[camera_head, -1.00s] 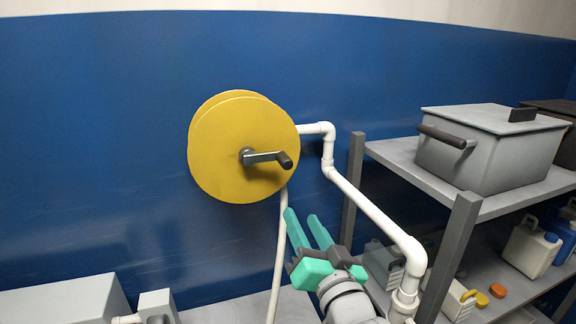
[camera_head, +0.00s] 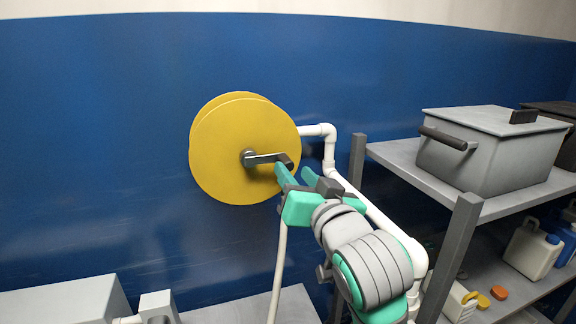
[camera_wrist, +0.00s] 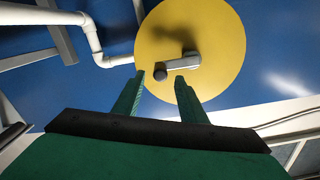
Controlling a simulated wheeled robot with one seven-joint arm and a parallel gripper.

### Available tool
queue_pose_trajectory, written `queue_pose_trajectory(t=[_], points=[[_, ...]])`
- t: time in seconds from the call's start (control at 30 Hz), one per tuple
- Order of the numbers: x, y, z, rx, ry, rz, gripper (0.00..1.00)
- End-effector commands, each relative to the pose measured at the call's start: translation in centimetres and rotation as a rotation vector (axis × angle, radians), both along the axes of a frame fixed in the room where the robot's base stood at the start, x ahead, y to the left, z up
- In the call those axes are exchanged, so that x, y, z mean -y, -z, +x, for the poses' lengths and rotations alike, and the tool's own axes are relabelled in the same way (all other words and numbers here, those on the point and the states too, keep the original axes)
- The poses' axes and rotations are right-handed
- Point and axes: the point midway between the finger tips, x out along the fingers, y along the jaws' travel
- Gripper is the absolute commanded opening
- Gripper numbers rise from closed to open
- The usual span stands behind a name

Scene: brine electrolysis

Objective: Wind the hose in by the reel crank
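The yellow hose reel (camera_head: 225,150) is mounted on the blue wall and also fills the upper middle of the wrist view (camera_wrist: 220,40). Its crank arm (camera_head: 266,158) points right from the hub, with a dark knob (camera_head: 287,160) at its end. A pale hose (camera_head: 280,265) hangs down from the reel. My gripper (camera_head: 298,174) is open, with its green fingers just below and right of the knob. In the wrist view, the round knob end (camera_wrist: 160,75) shows between and just beyond the fingertips (camera_wrist: 160,80). Contact cannot be told.
White piping (camera_head: 370,205) runs from behind the reel down to the right, behind my arm. A grey shelf (camera_head: 400,158) at right bears a lidded metal box (camera_head: 480,150) and lower containers (camera_head: 530,250). The wall left of the reel is clear.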

Motion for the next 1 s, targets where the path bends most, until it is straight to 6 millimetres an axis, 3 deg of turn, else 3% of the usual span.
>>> queue_pose_trajectory(t=[0.1, 0.3, 0.7, 0.87, 1.0], points=[[-0.7, 0.0, 2.0, -0.002, -0.003, 0.001, 0.38], [-1.4, 0.0, 4.0, 0.001, -0.001, -0.001, 0.38], [-1.6, 0.0, 4.7, 0.002, -0.002, 0.0, 0.38], [-1.6, 0.0, 4.6, 0.002, -0.002, 0.0, 0.02], [-1.6, 0.0, 4.6, 0.001, -0.002, 0.0, 0.0]])
